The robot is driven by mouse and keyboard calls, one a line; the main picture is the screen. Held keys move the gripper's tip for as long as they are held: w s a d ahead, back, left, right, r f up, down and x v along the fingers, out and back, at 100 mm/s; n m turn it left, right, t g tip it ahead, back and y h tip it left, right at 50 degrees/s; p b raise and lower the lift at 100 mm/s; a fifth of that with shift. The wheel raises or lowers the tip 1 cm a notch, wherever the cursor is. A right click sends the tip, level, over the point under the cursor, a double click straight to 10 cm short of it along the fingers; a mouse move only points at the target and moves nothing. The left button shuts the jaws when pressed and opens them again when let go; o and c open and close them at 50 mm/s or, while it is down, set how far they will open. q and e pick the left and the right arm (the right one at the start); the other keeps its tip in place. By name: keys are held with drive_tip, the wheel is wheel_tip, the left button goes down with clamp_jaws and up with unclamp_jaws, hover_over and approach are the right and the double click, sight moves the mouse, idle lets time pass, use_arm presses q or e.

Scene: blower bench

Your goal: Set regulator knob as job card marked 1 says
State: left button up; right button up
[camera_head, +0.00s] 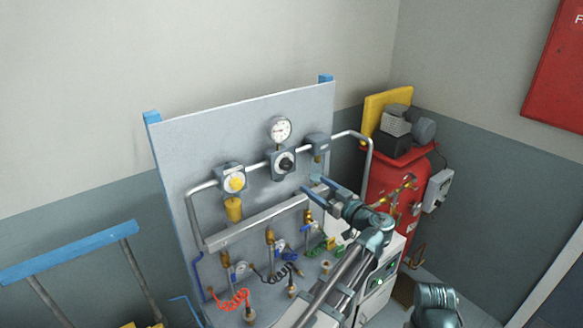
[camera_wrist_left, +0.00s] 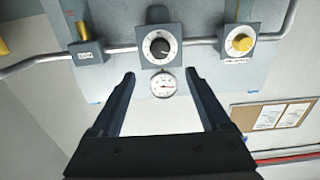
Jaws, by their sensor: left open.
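The regulator (camera_head: 285,162) with a black knob sits on the pipe in the middle of the grey panel, under a round white gauge (camera_head: 281,130). In the left wrist view the black regulator knob (camera_wrist_left: 159,48) has a white dial ring, and the gauge (camera_wrist_left: 163,84) appears below it. The dial marks are too small to read. My left gripper (camera_head: 317,187) is open and empty, in front of the panel below the knob in the head view. Its fingers (camera_wrist_left: 158,76) flank the gauge in the wrist view, apart from the knob. My right gripper is not in view. No card marked 1 can be made out.
A yellow knob (camera_head: 236,184) on a second dial unit is left of the regulator. A grey-blue block (camera_head: 318,143) is right of it. Hoses and valves fill the lower bench. A red tank (camera_head: 385,190) stands right. A corkboard (camera_wrist_left: 270,115) holds unreadable papers.

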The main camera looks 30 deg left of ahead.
sight(288, 167)
use_arm(q)
drive_tip(key=x, duration=1.2)
drive_tip(key=shift+w+a, duration=0.15)
drive_tip(key=shift+a, duration=0.15)
clamp_jaws()
